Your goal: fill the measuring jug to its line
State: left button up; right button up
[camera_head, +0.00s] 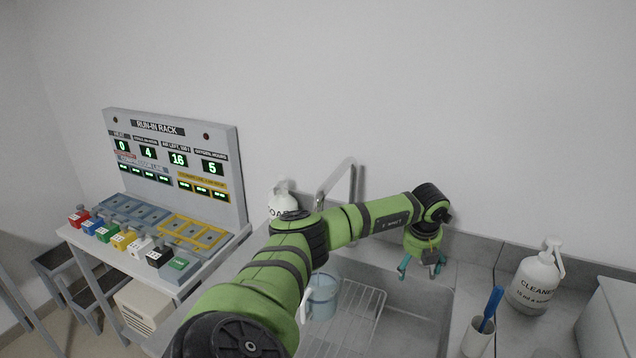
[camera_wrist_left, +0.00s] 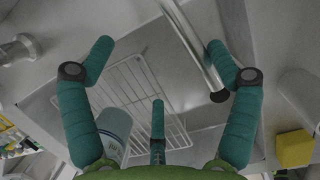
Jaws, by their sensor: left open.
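The measuring jug (camera_head: 322,298) is a bluish, see-through vessel in the sink, partly hidden behind my left arm. It also shows in the left wrist view (camera_wrist_left: 114,126), at the near left of the wire rack. Its fill line and water level cannot be made out. The metal tap (camera_head: 338,184) rises behind the sink; its spout (camera_wrist_left: 196,48) ends in a dark outlet between my fingers in the left wrist view. I see no water stream. My left gripper (camera_head: 422,266) hangs over the back of the sink, right of the jug, open and empty. My right gripper is not in view.
A wire rack (camera_head: 358,312) lies in the sink basin (camera_head: 418,322). A soap bottle (camera_head: 282,200) stands left of the tap. A cleaner bottle (camera_head: 537,280) and a cup with a blue brush (camera_head: 480,338) stand on the right. The run-in rack (camera_head: 180,150) is at left.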

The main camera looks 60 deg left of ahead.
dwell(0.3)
pick_arm(q)
jog(key=shift+s+a, duration=0.4)
jog(key=shift+a, duration=0.1)
jog(key=shift+s, duration=0.1)
notch_tip(320, 180, up, 8)
jog(key=p, duration=0.5)
jog(key=shift+w+d+p, duration=0.3)
jog(key=shift+p, duration=0.1)
dwell(0.4)
